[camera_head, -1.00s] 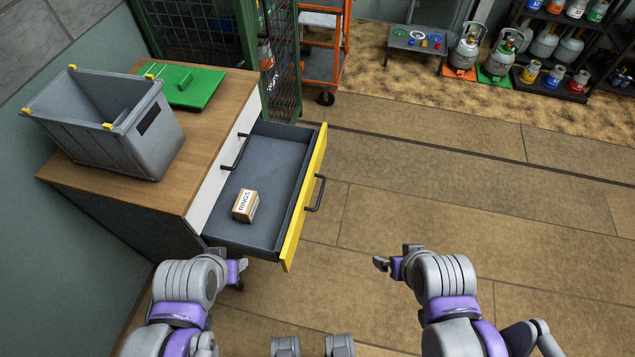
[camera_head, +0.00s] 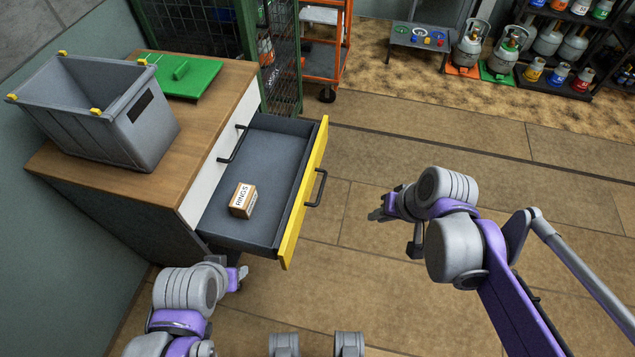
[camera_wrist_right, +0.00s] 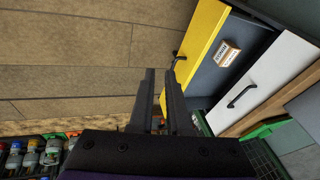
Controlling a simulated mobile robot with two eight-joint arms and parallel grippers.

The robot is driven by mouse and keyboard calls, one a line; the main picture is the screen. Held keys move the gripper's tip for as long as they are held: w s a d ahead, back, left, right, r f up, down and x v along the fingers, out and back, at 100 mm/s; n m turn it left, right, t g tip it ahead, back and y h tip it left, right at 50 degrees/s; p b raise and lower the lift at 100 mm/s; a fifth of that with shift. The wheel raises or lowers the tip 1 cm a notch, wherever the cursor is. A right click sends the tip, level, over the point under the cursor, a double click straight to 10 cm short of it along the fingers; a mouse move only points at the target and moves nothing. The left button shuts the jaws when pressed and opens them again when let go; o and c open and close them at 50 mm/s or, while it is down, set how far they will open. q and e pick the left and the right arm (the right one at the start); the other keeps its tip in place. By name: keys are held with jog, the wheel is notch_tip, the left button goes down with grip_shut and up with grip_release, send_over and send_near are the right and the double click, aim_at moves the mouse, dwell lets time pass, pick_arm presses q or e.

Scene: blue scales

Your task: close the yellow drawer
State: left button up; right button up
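The yellow drawer (camera_head: 306,196) is pulled out of the wooden-topped cabinet (camera_head: 190,150), with its dark handle (camera_head: 318,188) on the outer face. A small box labelled RINGS (camera_head: 242,201) lies inside. My right gripper (camera_head: 378,214) is in the air to the right of the drawer front, apart from it. In the right wrist view its fingers (camera_wrist_right: 161,76) are a little apart with nothing between them, and the yellow front (camera_wrist_right: 200,30) and handle (camera_wrist_right: 178,62) are just beyond, to the right. My left gripper (camera_head: 240,278) is below the drawer's near corner; its fingers are too small to read.
A white front with a black handle (camera_head: 233,143) is set back above the open drawer. A grey bin (camera_head: 110,110) and a green tray (camera_head: 185,78) stand on the cabinet. A green mesh cage (camera_head: 283,60) and an orange cart (camera_head: 325,85) are behind. Floor at right is clear.

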jog(key=w+f+y+b, duration=0.1)
jog(key=w+f, duration=0.1)
jog(key=w, duration=0.1)
jog(key=w+a+f+y+b, duration=0.1)
jog(key=w+b, duration=0.1)
jog(key=w, duration=0.2)
jog(key=w+f+m+g+y+b, duration=0.1)
jog(key=w+f, duration=0.1)
jog(key=w, duration=0.2)
jog(key=shift+w+a+f, duration=0.1)
jog(key=shift+a+f, duration=0.25)
grip_shut()
jog(key=y+b, duration=0.3)
jog(key=b, duration=0.3)
send_near(309, 180)
notch_tip(309, 180, down, 4)
jog(key=a, duration=0.3)
jog(key=shift+w+a+m+b, duration=0.15)
jog(key=shift+w+m+b, duration=0.15)
jog(key=shift+w, duration=0.05)
pick_arm(q)
notch_tip(309, 180, down, 14)
jog(key=shift+w+r+g, duration=0.2)
jog(key=shift+r+g, duration=0.05)
jog(key=shift+g, duration=0.05)
pick_arm(e)
jog(key=shift+w+a, duration=0.15)
jog(key=shift+a, duration=0.25)
